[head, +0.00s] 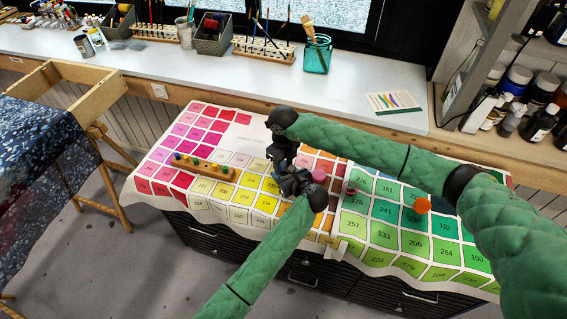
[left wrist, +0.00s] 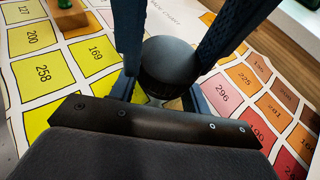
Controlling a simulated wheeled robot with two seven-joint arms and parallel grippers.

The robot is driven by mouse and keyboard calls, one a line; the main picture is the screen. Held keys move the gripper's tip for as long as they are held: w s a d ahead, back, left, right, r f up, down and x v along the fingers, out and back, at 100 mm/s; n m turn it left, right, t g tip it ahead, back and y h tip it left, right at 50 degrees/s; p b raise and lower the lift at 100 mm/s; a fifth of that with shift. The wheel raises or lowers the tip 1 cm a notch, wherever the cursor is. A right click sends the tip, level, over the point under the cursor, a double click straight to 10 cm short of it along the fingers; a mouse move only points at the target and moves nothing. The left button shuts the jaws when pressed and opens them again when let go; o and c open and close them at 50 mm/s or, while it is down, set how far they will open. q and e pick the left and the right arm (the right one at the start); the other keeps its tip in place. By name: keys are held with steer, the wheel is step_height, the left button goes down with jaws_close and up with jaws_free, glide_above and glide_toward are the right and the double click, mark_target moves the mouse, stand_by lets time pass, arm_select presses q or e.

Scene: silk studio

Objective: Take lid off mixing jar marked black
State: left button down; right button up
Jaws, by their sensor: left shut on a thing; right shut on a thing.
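In the left wrist view a dark jar with a round black lid (left wrist: 170,62) stands between gripper fingers over the colour chart. Dark blue fingers come down on both sides of the lid. My left gripper (head: 293,184) comes in from below in the head view and is shut on the jar. My right gripper (head: 281,165) reaches down from above, close to the left one, and is shut on the lid. The two grippers hide most of the jar in the head view. I cannot tell whether lid and jar are apart.
A pink-topped jar (head: 319,176) stands just right of the grippers, with a small dark red one (head: 351,190) and an orange one (head: 422,205) further right. A wooden rack (head: 203,168) with small coloured pegs lies left. The numbered colour chart (head: 395,263) covers the cabinet top.

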mark_target(284, 165)
steer(key=n, duration=0.2)
steer(key=shift+n, duration=0.3)
steer(key=shift+r, duration=0.4)
steer(key=shift+r, duration=0.65)
steer(key=shift+r, duration=0.15)
stand_by(0.4)
steer(key=shift+r, duration=1.9)
arm_select(q)
steer(key=c, duration=0.6)
jaws_free()
arm_select(e)
steer(key=shift+f, duration=0.1)
